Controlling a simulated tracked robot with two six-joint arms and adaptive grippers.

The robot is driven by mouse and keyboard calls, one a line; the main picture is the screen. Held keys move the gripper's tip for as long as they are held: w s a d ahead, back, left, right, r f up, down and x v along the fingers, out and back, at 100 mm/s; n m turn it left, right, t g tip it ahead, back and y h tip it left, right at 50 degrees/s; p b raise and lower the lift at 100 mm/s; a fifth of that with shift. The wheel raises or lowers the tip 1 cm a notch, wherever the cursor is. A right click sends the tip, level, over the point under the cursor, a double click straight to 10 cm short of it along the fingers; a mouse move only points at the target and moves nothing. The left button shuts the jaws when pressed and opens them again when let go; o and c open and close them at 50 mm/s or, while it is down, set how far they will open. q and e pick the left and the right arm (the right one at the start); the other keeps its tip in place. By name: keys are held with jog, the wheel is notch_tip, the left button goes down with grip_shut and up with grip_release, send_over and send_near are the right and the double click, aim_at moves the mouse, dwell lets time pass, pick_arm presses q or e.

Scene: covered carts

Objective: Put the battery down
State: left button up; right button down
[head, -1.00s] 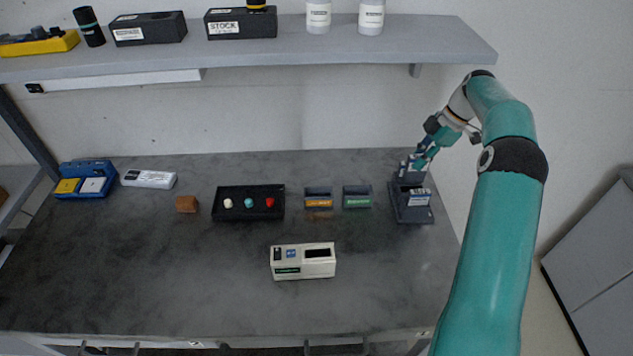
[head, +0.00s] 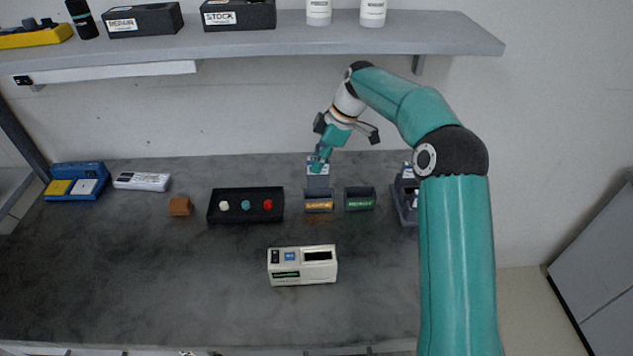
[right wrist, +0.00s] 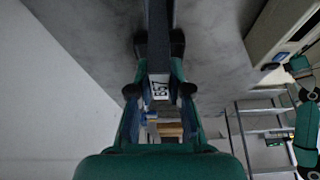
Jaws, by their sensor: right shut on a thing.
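My right gripper (head: 319,162) is shut on a battery (head: 318,182), a dark blue-grey block with a pale label. The battery hangs upright just above or behind the orange-labelled bin (head: 319,206); I cannot tell whether it touches it. In the right wrist view the battery (right wrist: 158,88) shows between the fingers, with a white label of dark digits. A green-labelled bin (head: 360,203) stands just right of the orange one. A dark charger-like stand (head: 405,197) is farther right, partly hidden by my arm. My left gripper does not show.
A white device (head: 302,275) with a dark slot stands in front of the bins. A black tray (head: 246,215) with coloured knobs, a brown block (head: 180,206), a white box (head: 142,181) and a blue case (head: 78,196) are leftward. A shelf (head: 270,50) overhangs the back. The front left bench is clear.

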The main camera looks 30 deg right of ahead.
aim_at(315, 186)
notch_tip(315, 186, down, 2)
jog(key=shift+f+b, duration=0.2)
jog(key=shift+b, duration=1)
notch_tip(315, 186, down, 5)
jog(key=b, duration=0.4)
jog(key=shift+r, duration=0.2)
jog(key=c, duration=1.1)
grip_release()
jog(key=shift+r, duration=0.1)
